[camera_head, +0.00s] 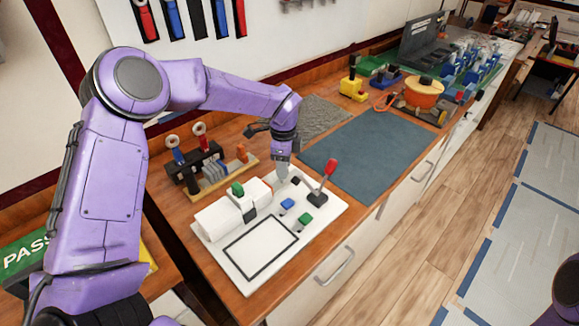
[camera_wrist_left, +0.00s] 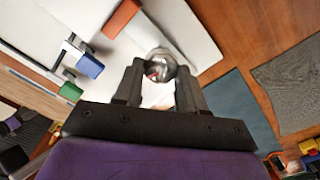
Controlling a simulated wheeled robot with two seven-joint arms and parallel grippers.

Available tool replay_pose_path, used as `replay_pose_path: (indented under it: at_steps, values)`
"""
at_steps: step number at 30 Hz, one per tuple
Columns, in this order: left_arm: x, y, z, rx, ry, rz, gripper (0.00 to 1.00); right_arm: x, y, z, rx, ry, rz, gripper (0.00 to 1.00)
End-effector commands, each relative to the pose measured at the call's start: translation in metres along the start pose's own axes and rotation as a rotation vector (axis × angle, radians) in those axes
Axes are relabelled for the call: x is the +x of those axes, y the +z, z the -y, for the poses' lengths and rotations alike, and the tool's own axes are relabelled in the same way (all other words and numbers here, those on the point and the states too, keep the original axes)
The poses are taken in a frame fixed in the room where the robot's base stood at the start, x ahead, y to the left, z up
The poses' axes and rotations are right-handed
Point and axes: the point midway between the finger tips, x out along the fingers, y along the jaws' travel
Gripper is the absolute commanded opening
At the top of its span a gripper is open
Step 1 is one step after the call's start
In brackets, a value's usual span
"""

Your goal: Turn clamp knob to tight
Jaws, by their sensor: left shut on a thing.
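My left gripper (camera_head: 281,174) reaches down at the far corner of a white board (camera_head: 233,277) on the wooden bench. In the left wrist view, the fingers of the left gripper (camera_wrist_left: 158,82) are on either side of a round silver knob (camera_wrist_left: 160,62), shut on it. I take this to be the clamp knob; its markings do not show. In the head view the knob is hidden by the gripper. My right gripper is out of view.
A blue-grey mat (camera_head: 372,152) lies clear to the right.

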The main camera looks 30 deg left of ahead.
Motion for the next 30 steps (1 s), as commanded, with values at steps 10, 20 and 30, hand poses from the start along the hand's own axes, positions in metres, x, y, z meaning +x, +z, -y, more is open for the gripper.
replay_pose_path:
  at_steps: [10, 20, 30]
  values:
    - [0.006, 0.005, -0.003, 0.215, 0.016, 0.003, 0.09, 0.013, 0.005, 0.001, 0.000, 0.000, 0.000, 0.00]
    - [0.004, 0.003, -0.002, 0.532, 0.017, 0.002, 0.09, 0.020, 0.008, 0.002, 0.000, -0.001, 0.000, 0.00]
    - [0.004, 0.002, -0.002, 0.856, 0.019, -0.002, 0.09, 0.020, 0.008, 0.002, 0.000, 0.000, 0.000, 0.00]
